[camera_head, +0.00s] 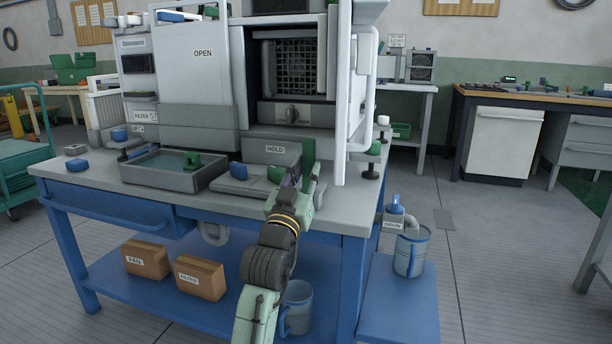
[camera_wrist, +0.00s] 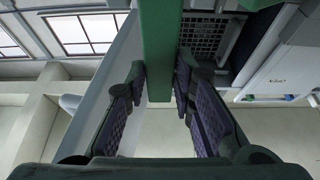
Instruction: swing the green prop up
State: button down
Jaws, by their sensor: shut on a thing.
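The green prop (camera_wrist: 160,45) is a long flat bar. In the wrist view it runs from the top edge down between my fingers. My gripper (camera_wrist: 160,85) is shut on it, with a dark pad at each side. In the head view my gripper (camera_head: 298,180) is at the front of the grey machine, right of the HOLD block (camera_head: 277,151). A green piece of the prop (camera_head: 308,152) shows just above the fingers. The prop's far end and pivot are hidden.
A white panel (camera_head: 340,95) stands raised at the machine's right, close to my gripper. The machine's opening (camera_head: 292,65) shows a dark grille. A grey tray (camera_head: 165,172) lies to the left on the blue bench (camera_head: 130,205). A drain bucket (camera_head: 411,250) stands at lower right.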

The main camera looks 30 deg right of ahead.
jog(key=c, duration=1.4)
grip_release()
jog(key=shift+o, duration=0.2)
jog(key=shift+a, duration=0.1)
jog(key=v, duration=0.7)
jog(key=shift+s, duration=0.2)
jog(key=shift+a+f, duration=0.1)
jog(key=shift+a, duration=0.05)
